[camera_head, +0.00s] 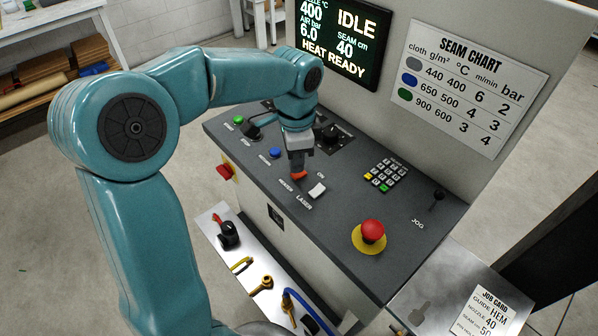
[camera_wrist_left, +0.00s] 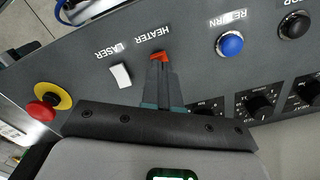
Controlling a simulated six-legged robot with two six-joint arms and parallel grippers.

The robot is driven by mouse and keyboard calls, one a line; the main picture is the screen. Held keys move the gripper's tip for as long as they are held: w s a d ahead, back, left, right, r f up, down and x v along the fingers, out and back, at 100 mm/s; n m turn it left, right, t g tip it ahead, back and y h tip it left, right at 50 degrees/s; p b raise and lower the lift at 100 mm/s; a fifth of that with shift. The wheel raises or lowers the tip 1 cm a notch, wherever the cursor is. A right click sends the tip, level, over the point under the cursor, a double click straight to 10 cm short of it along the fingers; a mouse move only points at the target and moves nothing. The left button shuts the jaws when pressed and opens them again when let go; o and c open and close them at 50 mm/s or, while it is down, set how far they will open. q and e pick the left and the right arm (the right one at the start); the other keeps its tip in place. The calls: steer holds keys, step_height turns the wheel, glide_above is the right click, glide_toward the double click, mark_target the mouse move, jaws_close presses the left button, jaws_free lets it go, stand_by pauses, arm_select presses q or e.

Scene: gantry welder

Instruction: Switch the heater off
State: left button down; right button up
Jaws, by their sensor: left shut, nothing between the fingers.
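The heater switch is a small red-orange rocker (camera_head: 299,175) on the dark control panel (camera_head: 345,215). In the left wrist view the red heater switch (camera_wrist_left: 158,56) shows just beyond my fingertips, beside the word HEATER. My left gripper (camera_head: 297,168) is shut and empty, pointing down at the switch. In the left wrist view my left gripper (camera_wrist_left: 158,66) covers part of the switch; I cannot tell whether it touches. The screen (camera_head: 335,40) reads IDLE and HEAT READY. My right gripper is not in view.
The white laser switch (camera_head: 317,190) sits close beside the heater switch. A blue return button (camera_head: 275,153), knobs (camera_head: 332,135), a keypad (camera_head: 385,175) and a red emergency stop (camera_head: 372,231) share the panel. A tool shelf (camera_head: 240,258) lies below.

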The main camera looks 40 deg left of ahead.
mark_target(297, 175)
arm_select(q)
steer(key=shift+f+b, duration=0.7)
steer(key=shift+f, duration=0.25)
stand_by(0.3)
steer(key=shift+r, duration=0.1)
steer(key=shift+r+p, duration=0.6)
steer(key=shift+p, duration=0.1)
step_height(297, 175, up, 2)
steer(key=shift+r+p, duration=0.2)
steer(key=shift+p, duration=0.85)
step_height(297, 175, up, 2)
steer(key=shift+r+p, duration=0.1)
steer(key=shift+p, duration=0.85)
steer(key=shift+r+p, duration=0.5)
steer(key=shift+r, duration=0.1)
steer(key=shift+f, duration=0.1)
